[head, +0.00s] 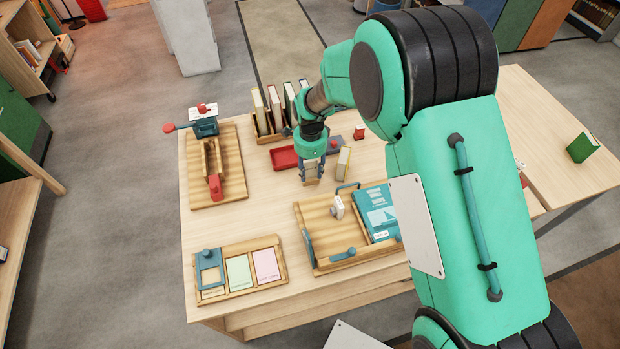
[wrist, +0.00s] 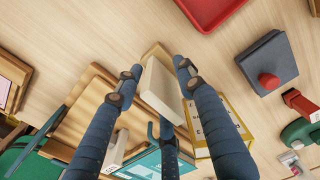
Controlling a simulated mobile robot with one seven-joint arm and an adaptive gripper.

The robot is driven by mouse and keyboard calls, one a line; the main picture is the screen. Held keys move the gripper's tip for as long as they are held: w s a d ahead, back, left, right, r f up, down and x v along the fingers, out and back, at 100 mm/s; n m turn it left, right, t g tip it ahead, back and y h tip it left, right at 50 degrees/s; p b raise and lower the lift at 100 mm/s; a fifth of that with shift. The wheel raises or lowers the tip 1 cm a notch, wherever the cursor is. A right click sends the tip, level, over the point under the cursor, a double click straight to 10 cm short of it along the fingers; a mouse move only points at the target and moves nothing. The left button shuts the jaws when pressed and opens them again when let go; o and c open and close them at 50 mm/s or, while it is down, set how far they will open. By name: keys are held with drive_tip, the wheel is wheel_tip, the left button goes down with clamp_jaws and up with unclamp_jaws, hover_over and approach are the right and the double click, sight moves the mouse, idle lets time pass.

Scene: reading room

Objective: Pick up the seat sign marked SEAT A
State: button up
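A small cream block or sign on a wooden foot (wrist: 160,88) stands on the table below my gripper. In the head view it shows only partly under the fingers, and I cannot read SEAT A or any lettering on it. My gripper (head: 312,172) points down over it; in the wrist view its blue fingers (wrist: 157,75) spread around it, two at its sides and one below it in the picture. The fingers look open, with a narrow gap at the left side; contact on the right is unclear. A white upright piece (head: 338,207) stands in the wooden tray.
A red tray (head: 284,158) lies left, with a book rack (head: 268,138) behind. The wooden tray (head: 318,225) holds a blue book (head: 377,212). Bare table lies left of it.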

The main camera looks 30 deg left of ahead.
idle(0.3)
clamp_jaws()
drive_tip(key=shift+r, duration=0.15)
drive_tip(key=shift+r+p, duration=0.9)
drive_tip(key=shift+r, duration=4)
